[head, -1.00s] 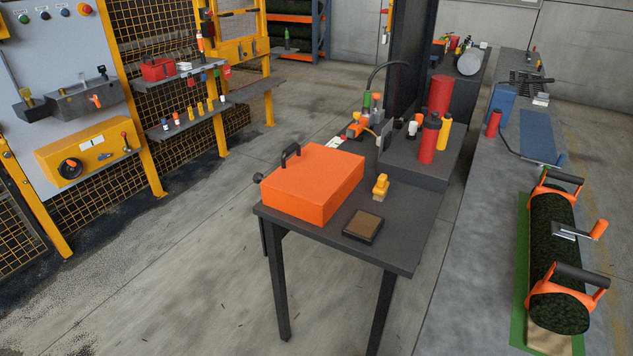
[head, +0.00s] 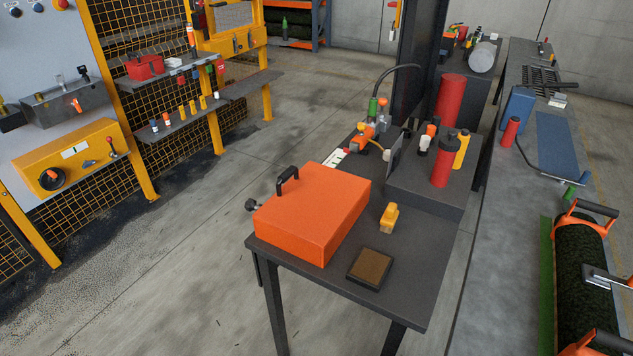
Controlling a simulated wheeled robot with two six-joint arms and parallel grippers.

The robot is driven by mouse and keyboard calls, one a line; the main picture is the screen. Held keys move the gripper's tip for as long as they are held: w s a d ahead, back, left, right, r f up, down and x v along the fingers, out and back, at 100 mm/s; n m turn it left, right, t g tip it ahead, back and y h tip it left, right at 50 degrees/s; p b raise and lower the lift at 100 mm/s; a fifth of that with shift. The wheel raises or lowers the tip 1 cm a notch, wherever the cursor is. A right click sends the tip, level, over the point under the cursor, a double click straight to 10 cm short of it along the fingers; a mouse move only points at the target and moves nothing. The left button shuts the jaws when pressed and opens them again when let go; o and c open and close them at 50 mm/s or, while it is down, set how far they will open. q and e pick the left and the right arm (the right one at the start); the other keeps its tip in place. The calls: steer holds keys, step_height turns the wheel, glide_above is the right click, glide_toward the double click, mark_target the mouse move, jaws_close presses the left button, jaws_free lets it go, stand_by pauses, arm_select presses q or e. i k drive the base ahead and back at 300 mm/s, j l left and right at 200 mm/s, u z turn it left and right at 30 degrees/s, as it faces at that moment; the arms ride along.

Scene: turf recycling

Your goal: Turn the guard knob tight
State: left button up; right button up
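An orange box-shaped cover (head: 318,208) with a black handle (head: 287,180) on top sits on the dark table. A small dark knob (head: 251,205) sticks out from its left side, over the table's edge. It looks like the guard knob, but how tight it is cannot be told. Another round black knob (head: 52,179) is on the yellow panel (head: 75,150) at the left. Neither of my grippers is in view.
The dark table (head: 400,290) also holds a yellow-handled brush (head: 389,217) and a brown pad (head: 370,268). Red canisters (head: 441,164) stand on a raised block behind. A turf roll (head: 583,275) lies at the right. The floor left of the table is clear.

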mark_target(251, 204)
steer(key=i, duration=0.1)
steer(key=j+z, duration=0.2)
steer(key=z, duration=0.25)
steer(key=i+j+z, duration=0.1)
steer(key=j+z, duration=0.15)
steer(key=z, duration=0.15)
steer(key=j+z, duration=0.15)
steer(key=j, duration=0.45)
steer(key=j+z, duration=0.15)
steer(key=j, duration=0.4)
steer(key=j+z, duration=0.2)
steer(key=j, duration=0.35)
steer(key=k+j+z, duration=0.15)
steer(key=j, duration=0.4)
steer(key=k+j, duration=0.1)
steer(key=j, duration=0.4)
steer(key=k+j, duration=0.1)
steer(key=j, duration=0.35)
steer(key=j+z, duration=0.2)
steer(key=z, duration=0.25)
steer(key=i+j+z, duration=0.1)
steer(key=j+z, duration=0.2)
steer(key=z, duration=0.15)
